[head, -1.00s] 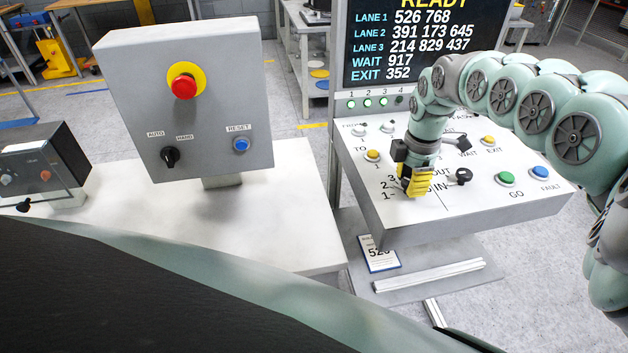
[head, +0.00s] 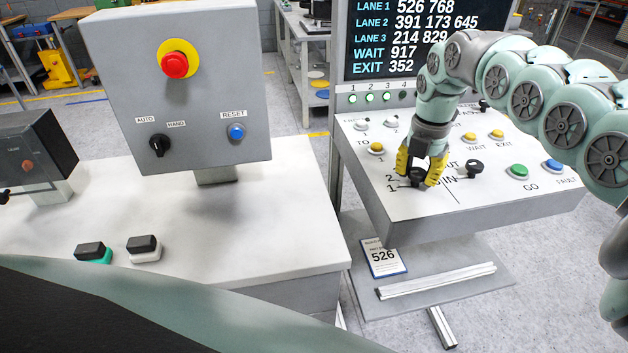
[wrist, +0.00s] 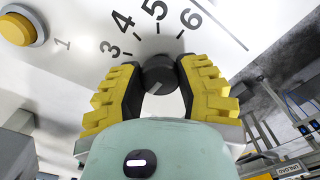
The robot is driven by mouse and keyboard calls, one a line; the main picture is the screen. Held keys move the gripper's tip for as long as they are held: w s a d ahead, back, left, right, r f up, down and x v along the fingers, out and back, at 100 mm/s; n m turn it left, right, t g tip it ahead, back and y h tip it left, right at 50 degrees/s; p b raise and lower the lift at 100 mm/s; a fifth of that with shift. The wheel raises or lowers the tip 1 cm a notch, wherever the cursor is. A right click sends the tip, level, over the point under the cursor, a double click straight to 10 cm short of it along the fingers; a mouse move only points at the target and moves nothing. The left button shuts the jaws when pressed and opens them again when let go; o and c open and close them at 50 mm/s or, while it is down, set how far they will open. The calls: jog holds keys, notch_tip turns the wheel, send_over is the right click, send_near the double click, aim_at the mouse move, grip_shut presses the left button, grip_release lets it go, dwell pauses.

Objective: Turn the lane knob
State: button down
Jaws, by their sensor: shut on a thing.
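The lane knob (head: 416,180) is a small black round knob on the sloping white top of the console, near its left front edge. My gripper (head: 420,176) points down at it, with a yellow finger on either side. The wrist view shows the dark knob (wrist: 158,75) between the ribbed yellow fingertips (wrist: 158,80), which are shut on it. The printed numbers 3, 4, 5 and 6 arc around its far side. The knob's pointer is not clear to me.
A second black knob (head: 474,168) stands just right of my gripper. A yellow button (head: 376,147) is at left; green (head: 517,171) and blue (head: 552,165) buttons are at right. A grey box with a red emergency button (head: 174,65) stands left. The display (head: 425,40) rises behind.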

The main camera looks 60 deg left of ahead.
aim_at(418, 171)
jog(key=shift+w+n, duration=0.1)
jog(key=shift+n, duration=0.2)
dwell(0.4)
jog(key=c, duration=0.5)
grip_release()
notch_tip(418, 171, up, 12)
dwell(0.5)
